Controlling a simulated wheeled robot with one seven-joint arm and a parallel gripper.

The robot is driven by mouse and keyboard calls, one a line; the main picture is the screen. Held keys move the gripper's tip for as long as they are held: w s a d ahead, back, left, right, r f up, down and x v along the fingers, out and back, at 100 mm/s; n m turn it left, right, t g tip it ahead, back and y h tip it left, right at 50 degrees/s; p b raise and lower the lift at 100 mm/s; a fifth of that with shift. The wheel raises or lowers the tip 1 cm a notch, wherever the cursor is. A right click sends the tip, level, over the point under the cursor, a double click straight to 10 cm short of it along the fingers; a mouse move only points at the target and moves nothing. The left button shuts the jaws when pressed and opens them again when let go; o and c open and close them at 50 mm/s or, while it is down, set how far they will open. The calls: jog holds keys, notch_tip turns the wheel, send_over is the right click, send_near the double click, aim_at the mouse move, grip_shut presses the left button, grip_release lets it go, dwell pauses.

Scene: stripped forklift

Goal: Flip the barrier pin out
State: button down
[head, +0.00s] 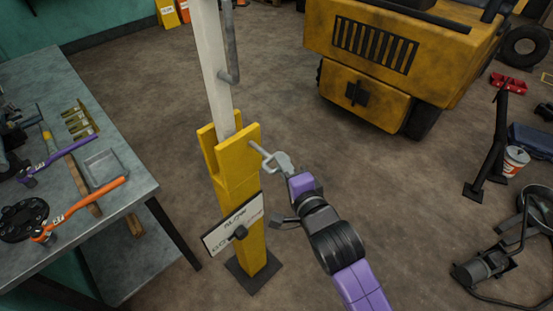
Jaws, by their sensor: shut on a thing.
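The barrier is a yellow post (252,238) on a dark base plate, with a forked yellow bracket (238,165) at its top. A white barrier arm (211,50) stands nearly upright in the bracket. The grey barrier pin (258,148) sticks out of the bracket's right side, with a loop or handle at its outer end. My gripper (281,164), on the purple and black arm, is shut on the barrier pin at that outer end. The fingers partly hide the handle, and the pin's inner end is hidden in the bracket.
A sign (232,224) with a dark knob is on the post's front. A metal workbench (138,165) with tools and a tray stands left. The yellow forklift (385,60) is behind right. A black stand (492,140) and a grey machine (483,266) are far right. Floor between is clear.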

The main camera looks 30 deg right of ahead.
jog(key=shift+s+f, duration=0.1)
jog(key=shift+f, duration=0.45)
jog(key=c, duration=1.5)
grip_release()
jog(key=shift+o, duration=0.2)
jog(key=shift+r, duration=0.2)
jog(key=b+v, duration=0.1)
jog(key=v, duration=0.6)
jog(key=shift+s+r, duration=0.15)
jog(key=shift+s, duration=0.15)
